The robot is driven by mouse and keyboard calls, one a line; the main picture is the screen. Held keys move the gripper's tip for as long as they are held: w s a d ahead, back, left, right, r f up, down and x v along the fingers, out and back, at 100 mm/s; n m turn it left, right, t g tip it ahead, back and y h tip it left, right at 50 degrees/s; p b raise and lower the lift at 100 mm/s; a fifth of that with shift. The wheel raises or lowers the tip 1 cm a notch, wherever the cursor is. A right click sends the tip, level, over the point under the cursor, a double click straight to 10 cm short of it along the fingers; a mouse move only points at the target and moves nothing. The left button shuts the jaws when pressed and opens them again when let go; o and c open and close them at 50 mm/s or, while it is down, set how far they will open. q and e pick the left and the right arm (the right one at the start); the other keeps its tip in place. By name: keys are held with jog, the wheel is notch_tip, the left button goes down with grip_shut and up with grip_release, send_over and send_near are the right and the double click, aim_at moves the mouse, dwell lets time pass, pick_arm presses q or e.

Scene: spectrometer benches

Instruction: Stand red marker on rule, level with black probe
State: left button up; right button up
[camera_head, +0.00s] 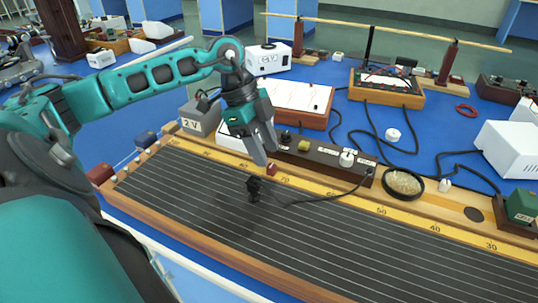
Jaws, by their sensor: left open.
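The red marker (272,169) is a small red block. It stands on the yellow rule (325,194), roughly straight across from the black probe. The black probe (254,187) stands on the dark lined board beside the rule, with a black cable running right from it. My left gripper (267,157) is open, with its fingertips pointing down just above and behind the marker. I cannot tell whether they touch it. My right gripper is not in view.
A dark strip with knobs (320,156) lies behind the rule, close to my left gripper. A round dish (403,184) stands at its right end. A grey "2 V" box (199,117) is at the left. The lined board (350,235) is mostly clear.

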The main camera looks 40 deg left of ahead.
pick_arm(q)
jog(key=p+v, duration=0.1)
jog(key=v, duration=0.7)
jog(key=shift+r, duration=0.3)
jog(key=shift+a, duration=0.1)
jog(key=shift+s, duration=0.1)
